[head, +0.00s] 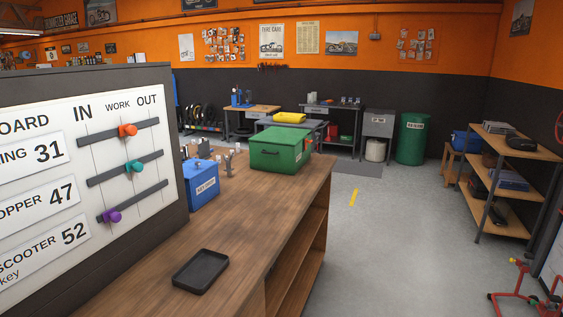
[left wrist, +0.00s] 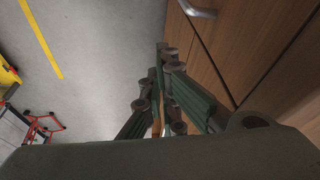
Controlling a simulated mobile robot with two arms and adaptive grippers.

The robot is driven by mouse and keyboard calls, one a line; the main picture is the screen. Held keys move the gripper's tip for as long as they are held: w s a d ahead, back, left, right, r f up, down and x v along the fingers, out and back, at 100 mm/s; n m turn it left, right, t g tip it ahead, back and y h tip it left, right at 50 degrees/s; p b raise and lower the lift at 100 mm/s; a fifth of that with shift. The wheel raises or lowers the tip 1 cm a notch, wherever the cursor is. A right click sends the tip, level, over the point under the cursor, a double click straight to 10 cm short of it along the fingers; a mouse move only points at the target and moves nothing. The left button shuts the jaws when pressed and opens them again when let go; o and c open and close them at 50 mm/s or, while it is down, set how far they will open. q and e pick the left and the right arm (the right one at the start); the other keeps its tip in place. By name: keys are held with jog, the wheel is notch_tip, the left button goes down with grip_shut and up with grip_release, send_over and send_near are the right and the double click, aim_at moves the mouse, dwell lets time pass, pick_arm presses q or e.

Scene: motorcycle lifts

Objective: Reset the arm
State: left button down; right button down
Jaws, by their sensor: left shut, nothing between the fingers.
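My left gripper (left wrist: 163,55) shows in the left wrist view only. Its dark green-grey fingers are drawn together, shut and empty. It hangs above the grey floor (left wrist: 105,50), beside brown wooden panels (left wrist: 235,45) with a metal handle (left wrist: 198,9). Whether the fingers touch the wood I cannot tell. Neither arm shows in the head view, and my right gripper is not in view.
In the head view a wooden bench (head: 235,225) holds a black tray (head: 201,271), a blue box (head: 201,188) and a green case (head: 279,152). A board (head: 60,200) with coloured knobs stands left. A wooden shelf (head: 510,150) is right; open floor (head: 390,240) lies between.

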pick_arm(q)
notch_tip(320, 180, down, 25)
jog(key=s+g+b, duration=0.1)
jog(key=s, duration=0.2)
jog(key=s+a+f+g+b, duration=0.1)
jog(key=s+a+f, duration=0.2)
jog(key=s+f, duration=1.3)
jog(key=shift+f, duration=0.35)
dwell(0.7)
